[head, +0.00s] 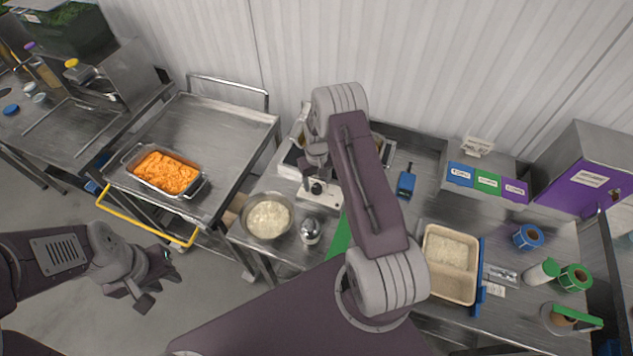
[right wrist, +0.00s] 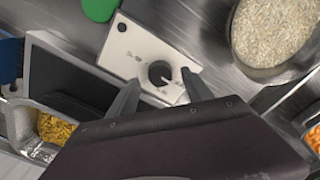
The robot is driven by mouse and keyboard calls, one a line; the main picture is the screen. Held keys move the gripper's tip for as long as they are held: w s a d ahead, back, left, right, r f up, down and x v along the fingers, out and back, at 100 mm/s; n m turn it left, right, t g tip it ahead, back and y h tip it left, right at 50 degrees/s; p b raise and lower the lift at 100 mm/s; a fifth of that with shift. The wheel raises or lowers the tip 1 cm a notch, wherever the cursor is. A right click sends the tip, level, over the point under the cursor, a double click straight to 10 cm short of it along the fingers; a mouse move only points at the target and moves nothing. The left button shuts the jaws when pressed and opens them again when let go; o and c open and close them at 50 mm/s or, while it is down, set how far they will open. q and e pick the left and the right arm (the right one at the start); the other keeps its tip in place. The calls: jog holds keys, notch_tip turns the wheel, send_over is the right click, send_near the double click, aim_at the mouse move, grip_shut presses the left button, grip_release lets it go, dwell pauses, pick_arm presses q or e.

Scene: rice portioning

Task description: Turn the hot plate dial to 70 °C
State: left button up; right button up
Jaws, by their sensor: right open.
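The hot plate's pale front panel (head: 323,195) carries a round black dial (head: 316,187) with a light pointer mark. In the right wrist view the dial (right wrist: 160,73) is in full sight, but the panel's scale marks are too small to read. My right gripper (head: 316,166) is over the hot plate, just by the dial. In the wrist view its open fingers (right wrist: 160,91) are spread on either side of the dial, with nothing between them; contact cannot be told. My left gripper (head: 152,281) hangs empty at the lower left over the floor, its fingers apart.
A metal bowl of rice (head: 268,216) and a shaker (head: 311,231) stand in front of the hot plate. A pan with yellow food (right wrist: 58,130) sits on it. A tray of rice (head: 450,262) lies to the right. A cart (head: 225,135) with an orange-filled dish (head: 166,172) stands left.

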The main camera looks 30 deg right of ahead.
aim_at(317, 189)
jog(key=shift+f, duration=1.15)
grip_shut()
pick_arm(q)
jog(key=shift+r, duration=0.35)
